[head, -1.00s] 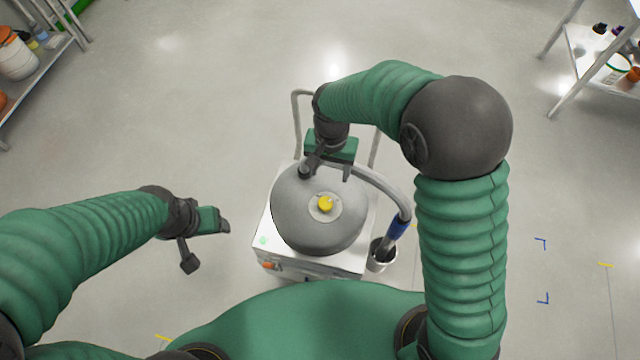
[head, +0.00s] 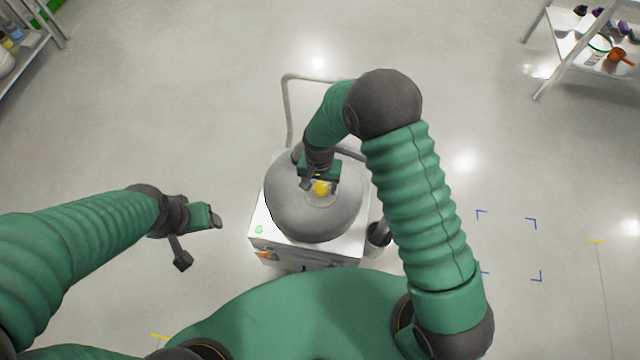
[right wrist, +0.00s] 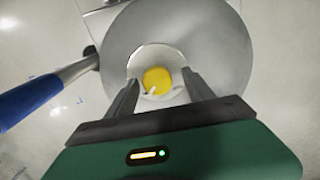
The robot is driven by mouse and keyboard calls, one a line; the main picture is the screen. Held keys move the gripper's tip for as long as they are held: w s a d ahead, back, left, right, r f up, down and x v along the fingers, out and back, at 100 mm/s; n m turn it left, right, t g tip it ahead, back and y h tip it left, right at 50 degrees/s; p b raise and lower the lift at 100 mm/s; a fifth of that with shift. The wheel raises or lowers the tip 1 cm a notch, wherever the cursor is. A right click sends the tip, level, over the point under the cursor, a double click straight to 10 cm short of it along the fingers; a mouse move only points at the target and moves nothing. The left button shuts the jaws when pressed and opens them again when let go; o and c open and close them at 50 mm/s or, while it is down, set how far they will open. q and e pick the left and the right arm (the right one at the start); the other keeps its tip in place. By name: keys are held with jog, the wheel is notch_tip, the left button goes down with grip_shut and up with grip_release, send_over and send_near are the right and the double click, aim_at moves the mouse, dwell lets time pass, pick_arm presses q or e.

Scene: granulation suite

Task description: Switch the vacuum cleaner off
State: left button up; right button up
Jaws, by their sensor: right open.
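The vacuum cleaner (head: 313,220) has a round grey drum on a white square base (head: 262,226) in the middle of the head view. A yellow knob (head: 321,188) sits on a pale disc on top of the drum. In the right wrist view the yellow knob (right wrist: 157,80) has a small white mark at its lower edge. My right gripper (head: 320,187) is open above the drum, its two fingers (right wrist: 157,87) on either side of the knob in the picture; I cannot tell whether they touch it. My left gripper (head: 200,240) is open and empty, left of the cleaner.
A grey hose with a blue cuff (right wrist: 30,97) joins the drum. A tubular handle (head: 288,110) rises behind the cleaner. A shelf with containers (head: 590,50) stands at the upper right, another (head: 25,50) at the upper left.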

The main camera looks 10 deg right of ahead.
jog(key=shift+d, duration=0.3)
jog(key=c, duration=0.8)
jog(key=shift+a, duration=0.1)
grip_shut()
pick_arm(q)
jog(key=shift+d, duration=0.1)
